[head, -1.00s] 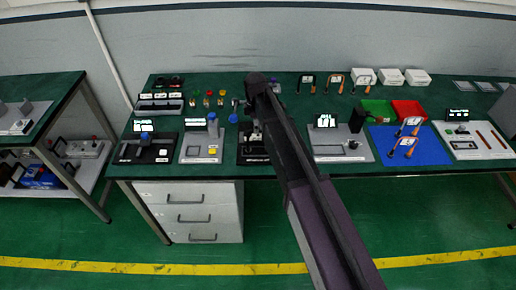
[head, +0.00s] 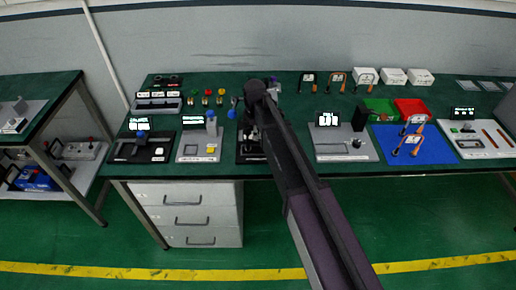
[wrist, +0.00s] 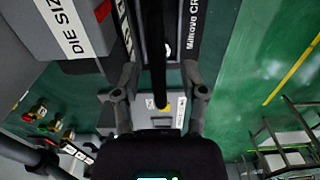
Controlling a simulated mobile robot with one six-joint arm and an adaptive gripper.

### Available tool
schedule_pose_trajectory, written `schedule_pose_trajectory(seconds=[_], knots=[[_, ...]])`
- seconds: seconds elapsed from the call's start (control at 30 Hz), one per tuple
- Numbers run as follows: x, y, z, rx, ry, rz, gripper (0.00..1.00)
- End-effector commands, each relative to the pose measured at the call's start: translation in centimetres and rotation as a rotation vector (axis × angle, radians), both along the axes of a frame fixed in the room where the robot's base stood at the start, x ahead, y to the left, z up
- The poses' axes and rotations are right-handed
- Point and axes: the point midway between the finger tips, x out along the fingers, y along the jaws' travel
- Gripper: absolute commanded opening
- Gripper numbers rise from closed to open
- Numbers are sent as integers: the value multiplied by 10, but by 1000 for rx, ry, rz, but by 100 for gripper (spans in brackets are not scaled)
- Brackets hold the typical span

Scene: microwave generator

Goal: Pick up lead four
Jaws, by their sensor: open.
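Several dark and orange leads with small white number tags are in the head view. A row of them, including a lead (head: 336,79), stands at the back of the green table. Two more, an upper lead (head: 413,126) and a lower lead (head: 407,143), lie on the blue mat (head: 435,153). The tags are too small for me to tell which is lead four. My gripper (wrist: 158,100) is open, with its two fingers apart and nothing gripped. It is over the table's left-middle part, away from the leads, and is mostly hidden behind my arm in the head view.
Green (head: 379,107) and red (head: 410,107) bins and white boxes (head: 394,76) stand behind the mat. In the wrist view, a dark bar passes between the fingers.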

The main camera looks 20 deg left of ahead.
Motion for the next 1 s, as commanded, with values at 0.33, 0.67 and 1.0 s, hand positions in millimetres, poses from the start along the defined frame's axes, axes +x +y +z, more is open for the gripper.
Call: schedule_pose_trajectory(seconds=[0.33,0.67,1.0], knots=[[0,0,0,0,0,0,55],[0,0,0,0,0,0,4],[0,0,0,0,0,0,0]])
